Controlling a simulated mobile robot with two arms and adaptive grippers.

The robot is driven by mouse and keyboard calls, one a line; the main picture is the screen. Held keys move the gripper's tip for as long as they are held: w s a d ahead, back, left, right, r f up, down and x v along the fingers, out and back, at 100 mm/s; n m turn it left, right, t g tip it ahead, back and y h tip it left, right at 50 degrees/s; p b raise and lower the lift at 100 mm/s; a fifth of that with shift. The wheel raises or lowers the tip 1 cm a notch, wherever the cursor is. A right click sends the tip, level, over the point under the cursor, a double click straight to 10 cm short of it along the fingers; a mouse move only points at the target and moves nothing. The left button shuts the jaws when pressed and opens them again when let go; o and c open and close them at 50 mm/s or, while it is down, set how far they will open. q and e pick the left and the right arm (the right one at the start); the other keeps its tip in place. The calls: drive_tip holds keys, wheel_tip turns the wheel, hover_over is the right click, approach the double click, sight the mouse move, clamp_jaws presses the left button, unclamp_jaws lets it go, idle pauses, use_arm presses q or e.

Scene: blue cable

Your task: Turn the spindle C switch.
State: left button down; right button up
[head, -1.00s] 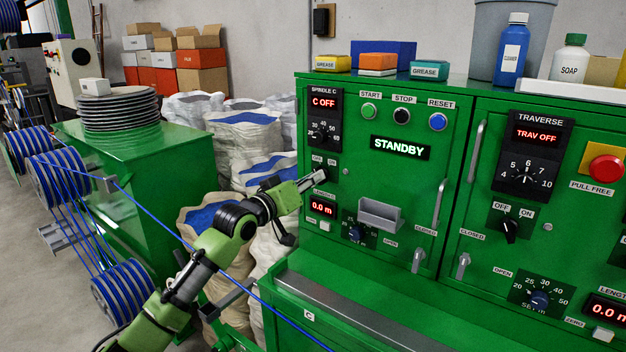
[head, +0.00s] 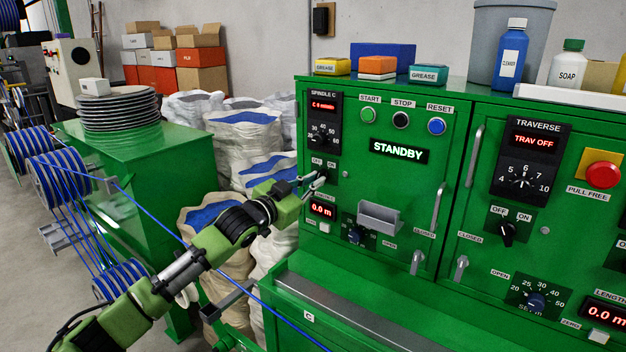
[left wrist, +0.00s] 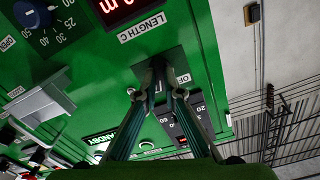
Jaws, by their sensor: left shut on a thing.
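The spindle C switch sits on a small black plate (head: 332,170) with OFF and ON labels, on the left side of the green cabinet door. My left gripper (head: 317,181) is at this switch, with its fingertips shut on the knob. In the left wrist view the two fingers (left wrist: 159,88) close together at the dark plate, and they hide most of the knob; I cannot read its angle. Above it, the red spindle C display (head: 323,105) shows a line starting with C, too small to read surely. My right gripper is not in view.
The length C display (head: 321,209) reads 0.0 m just below the switch. A metal bin (head: 380,216) and door handle (head: 439,204) stick out to the right. A blue cable (head: 150,212) runs behind my left arm. The STANDBY display (head: 399,151) is lit.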

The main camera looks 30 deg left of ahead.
use_arm(q)
drive_tip(key=shift+m, duration=0.9)
drive_tip(key=c, duration=2.2)
unclamp_jaws()
drive_tip(key=shift+o, duration=0.2)
drive_tip(key=shift+s, duration=0.1)
drive_tip(key=s+a, duration=0.1)
drive_tip(key=s, duration=1)
drive_tip(key=shift+s+a, duration=0.35)
